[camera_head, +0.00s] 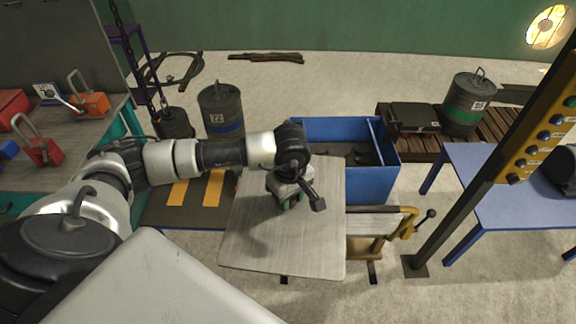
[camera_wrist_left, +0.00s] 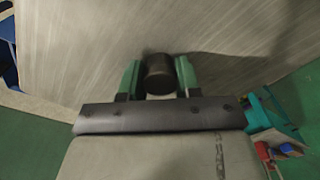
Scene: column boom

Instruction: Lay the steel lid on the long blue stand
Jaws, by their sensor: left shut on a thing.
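The steel lid (camera_head: 292,245) is a large flat grey square plate in the middle of the head view. My left gripper (camera_head: 289,200) is over its far half, shut on its knob. In the left wrist view the dark round knob (camera_wrist_left: 160,75) sits between the green finger pads of my left gripper (camera_wrist_left: 159,78), with the brushed steel of the lid (camera_wrist_left: 85,45) behind it. The blue stand (camera_head: 525,205), a table with a pale blue top and blue legs, is at the right, apart from the lid. My right gripper is not in view.
A blue open bin (camera_head: 368,183) stands just beyond the lid. A wooden bench with a clamp (camera_head: 402,222) is partly hidden under the lid. A dark post with a yellow button panel (camera_head: 540,130) rises between lid and stand. Drums (camera_head: 221,112) and a pallet (camera_head: 497,125) are farther back.

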